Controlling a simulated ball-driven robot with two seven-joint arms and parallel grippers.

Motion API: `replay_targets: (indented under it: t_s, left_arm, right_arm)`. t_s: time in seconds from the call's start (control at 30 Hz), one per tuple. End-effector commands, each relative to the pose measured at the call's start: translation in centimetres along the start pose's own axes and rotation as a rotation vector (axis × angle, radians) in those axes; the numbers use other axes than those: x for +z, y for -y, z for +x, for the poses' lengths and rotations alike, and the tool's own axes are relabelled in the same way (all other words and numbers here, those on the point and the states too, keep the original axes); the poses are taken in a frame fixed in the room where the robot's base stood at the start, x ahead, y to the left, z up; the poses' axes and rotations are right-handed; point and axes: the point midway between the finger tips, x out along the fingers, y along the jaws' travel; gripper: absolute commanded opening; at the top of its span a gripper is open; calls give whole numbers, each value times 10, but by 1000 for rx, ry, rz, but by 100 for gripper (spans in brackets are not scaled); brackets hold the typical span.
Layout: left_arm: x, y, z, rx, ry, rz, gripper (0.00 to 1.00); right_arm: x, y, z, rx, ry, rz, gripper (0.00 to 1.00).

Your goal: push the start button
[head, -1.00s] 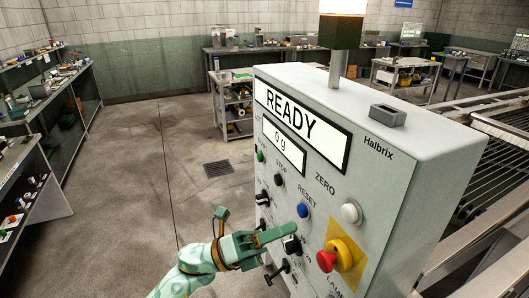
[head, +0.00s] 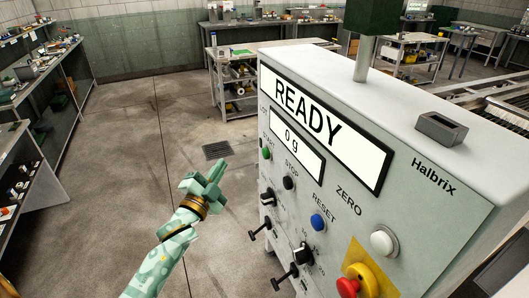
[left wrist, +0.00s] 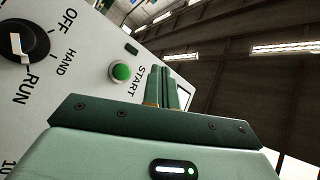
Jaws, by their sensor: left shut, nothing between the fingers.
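The green start button (head: 266,153) sits at the left edge of the grey control panel (head: 350,215), below the word START. In the left wrist view the start button (left wrist: 121,72) is a round green cap in a pale ring, just left of my fingers. My left gripper (head: 215,172) is shut and empty, left of the panel and apart from it in the head view. In the left wrist view my left gripper (left wrist: 162,85) points up past the button. No contact with the button shows. My right gripper is not in view.
A black stop button (head: 289,183), blue reset button (head: 318,222), white zero button (head: 384,242) and red emergency knob (head: 349,287) share the panel. Black selector handles stick out below. An OFF/HAND/RUN knob (left wrist: 22,45) is near the start button. Open floor lies left.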

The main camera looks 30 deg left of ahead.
Motion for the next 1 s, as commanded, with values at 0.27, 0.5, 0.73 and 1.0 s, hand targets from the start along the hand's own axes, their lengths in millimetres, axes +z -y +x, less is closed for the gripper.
replay_targets:
  t_s: [0.27,0.5,0.73,1.0]
  left_arm:
    - [-1,0,1,-1,-3,2,0]
    - [-10,-11,13,-2,-4,0,0]
    - [-26,-29,36,-2,-4,1,0]
    - [-41,-42,56,-1,-3,3,0]
  right_arm:
    - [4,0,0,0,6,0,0]
    - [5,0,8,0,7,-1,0]
    - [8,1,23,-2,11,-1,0]
    - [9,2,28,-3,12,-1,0]
